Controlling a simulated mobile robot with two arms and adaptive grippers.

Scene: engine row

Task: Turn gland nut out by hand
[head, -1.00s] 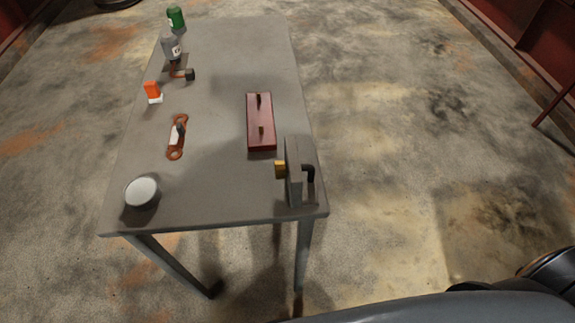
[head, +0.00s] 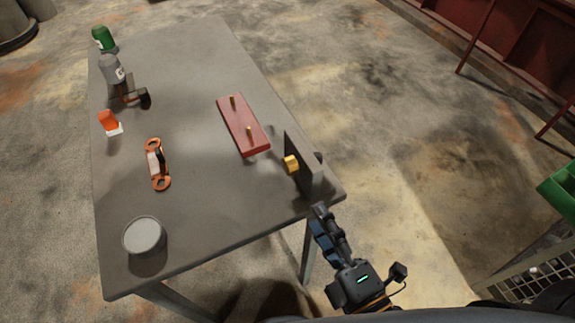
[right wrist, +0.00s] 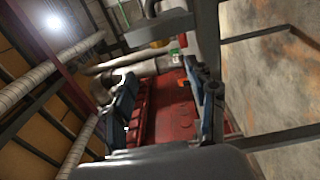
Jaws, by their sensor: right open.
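The yellow, brass-like gland nut (head: 291,165) sits on the left face of an upright grey plate (head: 309,170) at the table's right edge. My right gripper (head: 322,222) is just off the table's near right corner, below and to the right of the plate, apart from the nut. In the right wrist view its two fingers (right wrist: 165,98) stand apart with nothing between them. My left gripper is not in view.
On the grey table (head: 190,135) are a red block with two pegs (head: 243,125), an orange-ended tool (head: 157,165), a round tin (head: 144,236), an orange-and-white item (head: 110,123), a grey bottle (head: 111,70) and a green can (head: 104,39). A green bin (head: 560,190) stands at right.

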